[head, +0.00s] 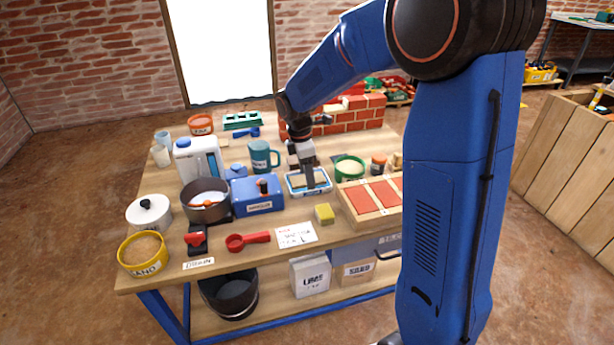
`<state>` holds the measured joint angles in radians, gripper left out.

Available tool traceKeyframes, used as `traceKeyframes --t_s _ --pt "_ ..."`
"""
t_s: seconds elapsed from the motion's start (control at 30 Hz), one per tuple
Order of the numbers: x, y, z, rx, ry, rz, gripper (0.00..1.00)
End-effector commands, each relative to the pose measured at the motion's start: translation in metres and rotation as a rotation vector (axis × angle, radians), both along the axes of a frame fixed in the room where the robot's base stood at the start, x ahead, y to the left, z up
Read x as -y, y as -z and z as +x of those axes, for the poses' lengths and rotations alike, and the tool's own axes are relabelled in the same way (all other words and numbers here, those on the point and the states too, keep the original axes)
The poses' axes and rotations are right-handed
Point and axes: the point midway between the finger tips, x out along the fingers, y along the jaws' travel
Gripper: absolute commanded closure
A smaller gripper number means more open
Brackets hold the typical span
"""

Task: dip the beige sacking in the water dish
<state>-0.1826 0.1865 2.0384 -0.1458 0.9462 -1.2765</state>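A shallow dish with a blue and white rim (296,194), which looks like the water dish, stands near the middle of the workbench. My gripper (310,185) points down into it, its tips within the rim as seen from here. A small beige patch (299,182) shows inside the dish beside the gripper; it may be the sacking, but it is too small to be sure. The fingers are too small and hidden to show whether they are open or shut on anything.
A brick wall piece (352,118) stands behind. Bare wood shows at the front right.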

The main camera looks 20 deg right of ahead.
Motion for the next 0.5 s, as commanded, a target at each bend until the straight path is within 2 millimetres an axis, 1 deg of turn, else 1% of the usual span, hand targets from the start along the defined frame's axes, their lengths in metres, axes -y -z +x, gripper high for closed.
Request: traceKeyframes --t_s 0.3,0.37,0.5 --pt "0.000 -0.002 0.000 0.001 0.000 0.000 0.35" --pt "-0.001 -0.006 0.000 0.002 0.000 0.000 0.35" --pt "-0.003 -0.025 0.001 0.005 0.000 0.001 0.35"
